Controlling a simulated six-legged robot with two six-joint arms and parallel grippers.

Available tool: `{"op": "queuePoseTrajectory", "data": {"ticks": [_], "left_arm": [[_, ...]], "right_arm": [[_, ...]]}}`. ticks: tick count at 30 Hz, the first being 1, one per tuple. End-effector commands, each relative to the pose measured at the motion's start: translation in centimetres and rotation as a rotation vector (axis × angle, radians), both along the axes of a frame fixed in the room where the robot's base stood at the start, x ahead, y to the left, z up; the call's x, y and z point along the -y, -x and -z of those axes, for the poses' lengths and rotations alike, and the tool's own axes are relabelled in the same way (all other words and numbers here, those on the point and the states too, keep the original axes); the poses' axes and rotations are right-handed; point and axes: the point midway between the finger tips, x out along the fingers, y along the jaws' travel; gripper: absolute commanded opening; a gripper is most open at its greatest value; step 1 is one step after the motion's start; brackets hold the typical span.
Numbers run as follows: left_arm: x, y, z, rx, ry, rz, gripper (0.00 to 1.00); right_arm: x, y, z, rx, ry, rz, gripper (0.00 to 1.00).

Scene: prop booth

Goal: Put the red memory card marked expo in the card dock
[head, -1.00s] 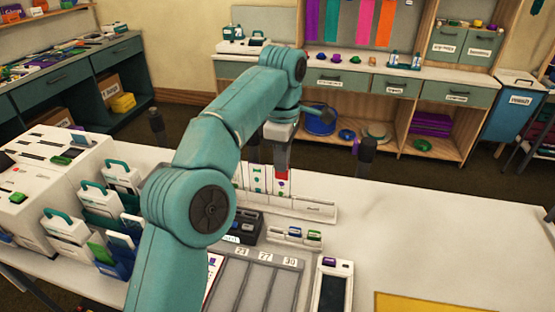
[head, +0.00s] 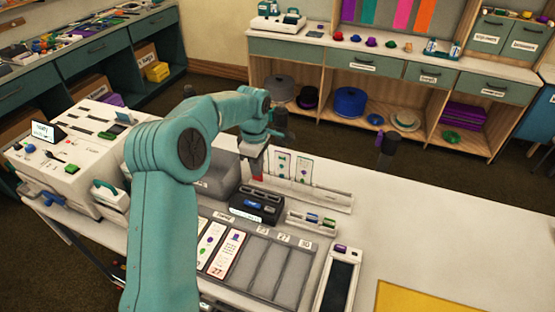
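My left gripper (head: 258,168) hangs over the back of the white table. Its fingers close on a small red piece (head: 258,173), likely the red memory card; its marking is too small to read. The gripper is above and behind a black box with slots (head: 259,204) and a blue spot on it, which may be the card dock; I cannot read its label. A small white holder (head: 311,222) with blue and green cards stands to the right of that box. My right gripper is not in view.
Upright white cards (head: 303,170) stand in a rack just right of my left gripper. A grey tray with numbered slots (head: 271,270) lies in front. A white machine (head: 75,152) stands at left. The table's right side (head: 440,220) is mostly clear.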

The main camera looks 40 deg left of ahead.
Motion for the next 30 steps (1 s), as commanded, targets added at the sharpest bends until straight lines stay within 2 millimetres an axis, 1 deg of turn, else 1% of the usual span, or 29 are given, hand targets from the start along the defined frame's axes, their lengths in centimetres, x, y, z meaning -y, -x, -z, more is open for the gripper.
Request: {"op": "queuePoseTrajectory", "data": {"ticks": [8, 19, 23, 30], "left_arm": [[0.0, 0.0, 1.5, -0.001, 0.000, 0.001, 0.00], [0.3, -0.1, 4.4, -0.002, 0.002, 0.004, 0.00], [0.3, -0.1, 4.8, -0.002, 0.002, 0.004, 0.00], [0.3, -0.1, 4.8, -0.001, 0.001, 0.004, 0.00]], "right_arm": [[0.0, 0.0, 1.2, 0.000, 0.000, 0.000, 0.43], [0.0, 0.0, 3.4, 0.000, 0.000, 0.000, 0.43], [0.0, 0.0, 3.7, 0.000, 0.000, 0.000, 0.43], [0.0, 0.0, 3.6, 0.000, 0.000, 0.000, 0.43]]}}
